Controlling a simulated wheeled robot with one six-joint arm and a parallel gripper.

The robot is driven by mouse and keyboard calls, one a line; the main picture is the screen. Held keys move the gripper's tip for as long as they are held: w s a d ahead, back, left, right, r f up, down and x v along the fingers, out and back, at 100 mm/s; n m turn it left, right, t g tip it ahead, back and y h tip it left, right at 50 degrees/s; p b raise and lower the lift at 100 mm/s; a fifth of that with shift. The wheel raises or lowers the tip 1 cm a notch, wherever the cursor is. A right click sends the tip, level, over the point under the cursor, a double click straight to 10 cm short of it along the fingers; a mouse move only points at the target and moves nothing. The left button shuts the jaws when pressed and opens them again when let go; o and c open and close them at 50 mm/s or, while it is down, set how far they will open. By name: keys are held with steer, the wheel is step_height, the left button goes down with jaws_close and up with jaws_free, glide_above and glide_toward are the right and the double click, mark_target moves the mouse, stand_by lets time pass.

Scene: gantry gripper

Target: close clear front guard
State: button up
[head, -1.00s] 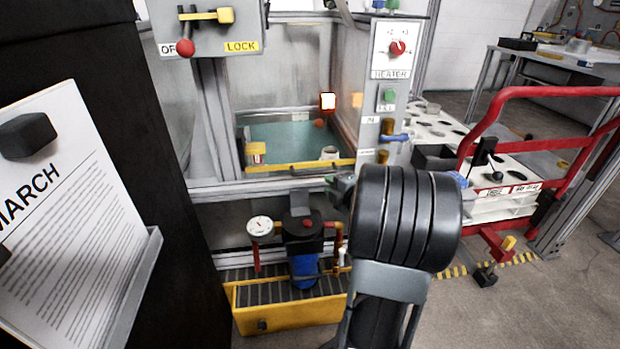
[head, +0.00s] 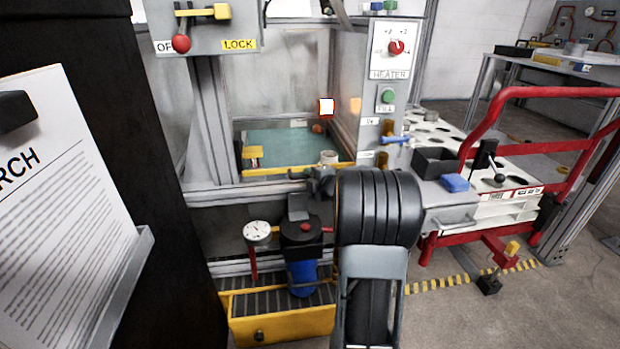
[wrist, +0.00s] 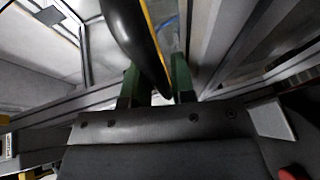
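A yellow edge strip (head: 262,171) runs along the bottom of the machine's front opening. It looks like the edge of the clear guard, but the clear panel itself is hard to make out. My gripper (head: 318,182) is at the right part of this strip in the head view, mostly hidden by my arm. In the wrist view my gripper (wrist: 158,85) has its two green fingers apart. A dark curved bar (wrist: 135,40) with a yellow strip (wrist: 156,42) beside it reaches between the fingers. I cannot tell whether the fingers touch it.
A panel with a red-knobbed lever and LOCK label (head: 239,44) is at upper left. A heater column (head: 392,70) stands right of the opening. A pump (head: 301,245) and yellow tray (head: 290,328) sit below. A red-railed cart (head: 470,150) is at right.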

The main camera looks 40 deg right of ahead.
jaws_close()
steer(key=shift+a, duration=0.2)
steer(key=shift+d+r, duration=0.1)
steer(key=shift+r, duration=0.05)
step_height(320, 180, up, 33)
steer(key=p, duration=2.6)
steer(key=shift+d+r+p, duration=0.15)
steer(key=shift+p, duration=0.25)
steer(key=shift+r, duration=0.15)
steer(key=shift+c, duration=0.5)
jaws_free()
steer(key=shift+o, duration=0.5)
